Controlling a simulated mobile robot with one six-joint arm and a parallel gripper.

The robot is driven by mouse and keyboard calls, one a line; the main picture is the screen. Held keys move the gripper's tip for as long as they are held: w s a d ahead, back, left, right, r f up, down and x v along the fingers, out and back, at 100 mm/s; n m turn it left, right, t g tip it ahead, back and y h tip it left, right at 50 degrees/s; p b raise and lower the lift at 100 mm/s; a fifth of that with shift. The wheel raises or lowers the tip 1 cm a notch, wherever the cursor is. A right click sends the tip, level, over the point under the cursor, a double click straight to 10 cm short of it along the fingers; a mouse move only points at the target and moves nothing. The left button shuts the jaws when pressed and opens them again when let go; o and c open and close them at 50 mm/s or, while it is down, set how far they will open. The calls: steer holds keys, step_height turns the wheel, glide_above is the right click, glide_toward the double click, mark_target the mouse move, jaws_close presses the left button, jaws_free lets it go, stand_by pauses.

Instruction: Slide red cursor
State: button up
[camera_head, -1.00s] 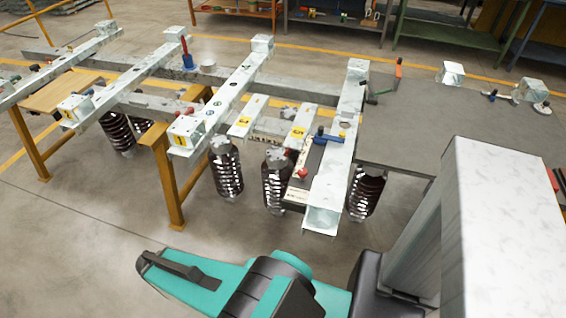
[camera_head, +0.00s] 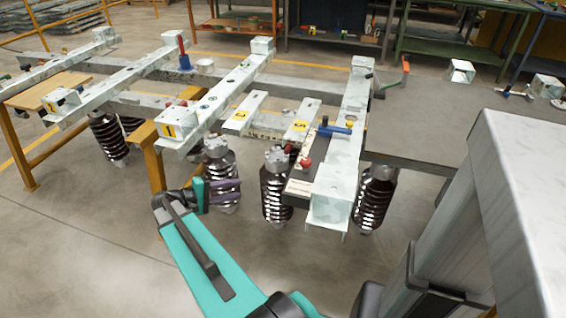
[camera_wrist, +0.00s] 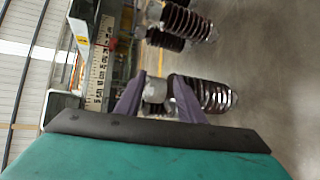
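A small red cursor (camera_head: 305,162) sits on the dark bar with a pale graduated strip (camera_head: 298,187), beside the rightmost metal beam in the head view. In the wrist view the graduated strip (camera_wrist: 98,78) stands at upper left, and a small blurred reddish patch beside it may be the cursor. My gripper (camera_head: 239,190) is left of and apart from the cursor, in front of a ribbed insulator. Its two purple fingers (camera_wrist: 157,82) are spread apart and hold nothing. An insulator's pale end shows behind the gap between them.
Ribbed brown insulators (camera_head: 275,190) hang under the metal beams (camera_head: 215,105). A blue lever (camera_head: 334,129) lies across the right beam (camera_head: 343,165). Yellow trestle legs (camera_head: 160,175) stand behind my gripper. A dark table (camera_head: 440,120) is at right. The front floor is open.

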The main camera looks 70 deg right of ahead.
mark_target(288, 149)
steer(key=s+d+r+m+g+h+b, duration=0.1)
steer(key=s+d+r+m+g+b, duration=0.2)
steer(key=d+r, duration=0.4)
steer(key=shift+s+d+r+h+b, duration=0.15)
steer(key=shift+s+d+h+b, duration=0.1)
steer(key=shift+d+h+b, duration=0.25)
steer(key=shift+a, duration=0.1)
steer(key=b+x, duration=0.1)
steer(key=x, duration=1.2)
steer(key=shift+s+d, duration=0.25)
steer(key=shift+s, duration=0.05)
jaws_close()
